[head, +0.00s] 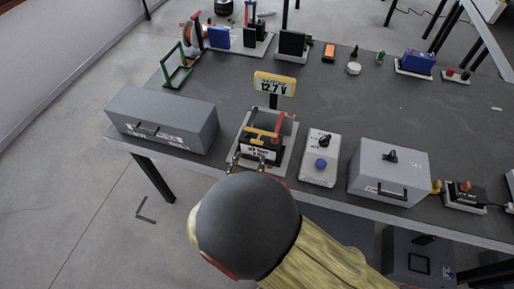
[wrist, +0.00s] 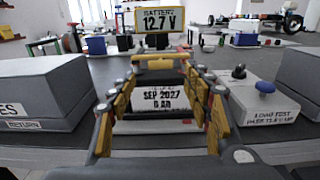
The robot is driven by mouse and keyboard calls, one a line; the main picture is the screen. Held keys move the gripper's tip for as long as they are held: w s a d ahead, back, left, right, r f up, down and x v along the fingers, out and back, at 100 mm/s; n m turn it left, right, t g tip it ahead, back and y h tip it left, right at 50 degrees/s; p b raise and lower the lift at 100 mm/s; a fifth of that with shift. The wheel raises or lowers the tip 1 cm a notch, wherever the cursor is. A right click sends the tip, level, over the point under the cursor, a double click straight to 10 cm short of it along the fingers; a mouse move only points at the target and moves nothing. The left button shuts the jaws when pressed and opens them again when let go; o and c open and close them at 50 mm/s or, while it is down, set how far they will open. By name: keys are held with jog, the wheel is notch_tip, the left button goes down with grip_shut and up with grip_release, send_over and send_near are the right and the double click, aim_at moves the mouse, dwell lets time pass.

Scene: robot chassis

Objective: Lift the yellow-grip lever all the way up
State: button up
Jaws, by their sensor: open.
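The yellow-grip lever (head: 263,134) is a horizontal yellow bar on a small dark device on a pale base plate, near the table's front edge. In the wrist view the yellow grip (wrist: 160,64) lies level ahead, below the "BATTERY 12.7 V" sign (wrist: 159,20). My gripper (head: 248,162) is at the front of this device, on the near side of the lever. In the wrist view my gripper (wrist: 162,76) has its fingers spread apart, with nothing held between them. A white label (wrist: 160,97) shows between the fingers. I cannot tell whether the fingertips touch the device.
A grey box (head: 163,119) stands to the left. A white unit with a blue knob (head: 320,160) and a grey box with a handle (head: 390,172) stand to the right. Several small devices line the table's back. The middle of the dark table (head: 350,100) is mostly clear.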

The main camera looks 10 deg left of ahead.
jog(key=shift+w+d+b, duration=0.2)
jog(key=shift+w+b, duration=0.55)
jog(key=shift+w, duration=2.4)
jog(key=shift+c, duration=0.9)
jog(key=c, duration=1.1)
grip_shut()
